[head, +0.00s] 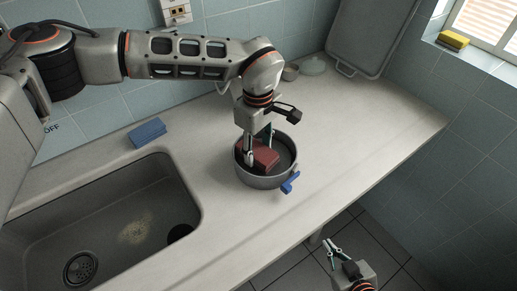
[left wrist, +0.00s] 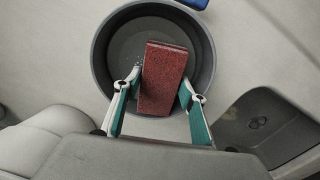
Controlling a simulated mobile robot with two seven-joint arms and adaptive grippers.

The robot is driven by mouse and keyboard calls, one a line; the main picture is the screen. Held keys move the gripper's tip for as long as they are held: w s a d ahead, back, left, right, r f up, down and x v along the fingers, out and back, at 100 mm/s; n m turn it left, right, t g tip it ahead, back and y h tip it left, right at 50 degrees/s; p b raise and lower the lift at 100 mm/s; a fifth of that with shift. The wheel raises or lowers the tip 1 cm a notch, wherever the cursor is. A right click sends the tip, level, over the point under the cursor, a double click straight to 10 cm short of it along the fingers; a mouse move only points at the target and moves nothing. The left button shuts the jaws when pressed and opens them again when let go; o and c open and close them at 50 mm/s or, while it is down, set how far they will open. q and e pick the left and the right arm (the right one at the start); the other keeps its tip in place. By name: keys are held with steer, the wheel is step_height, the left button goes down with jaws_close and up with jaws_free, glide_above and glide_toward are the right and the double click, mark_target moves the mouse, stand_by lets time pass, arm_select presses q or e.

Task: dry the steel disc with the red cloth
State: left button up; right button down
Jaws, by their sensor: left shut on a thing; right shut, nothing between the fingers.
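The red cloth (head: 262,154) looks like a thick folded block. My left gripper (head: 258,150) is shut on it and holds it inside a round grey metal pan (head: 262,182) on the counter. In the left wrist view the red cloth (left wrist: 163,80) lies between the two fingers (left wrist: 161,86), over the pan's floor and near rim (left wrist: 208,55). Whether the cloth touches the floor is unclear. The pan's round floor (left wrist: 125,45) shows partly; I see no separate steel disc. My right gripper (head: 333,246) is shut and empty, low beyond the counter's front edge.
A blue handle (head: 290,182) sticks out from the pan. A sink (head: 100,215) lies to the left, with a blue sponge-like block (head: 147,132) behind it. A small bowl (head: 290,72), a pale lidded dish (head: 314,66) and a leaning tray (head: 372,35) stand behind. The counter's right is clear.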

arm_select(q)
steer(key=shift+r+p, duration=1.2)
steer(key=shift+r, duration=1.25)
steer(key=shift+r+p, duration=0.9)
steer(key=shift+r, duration=0.6)
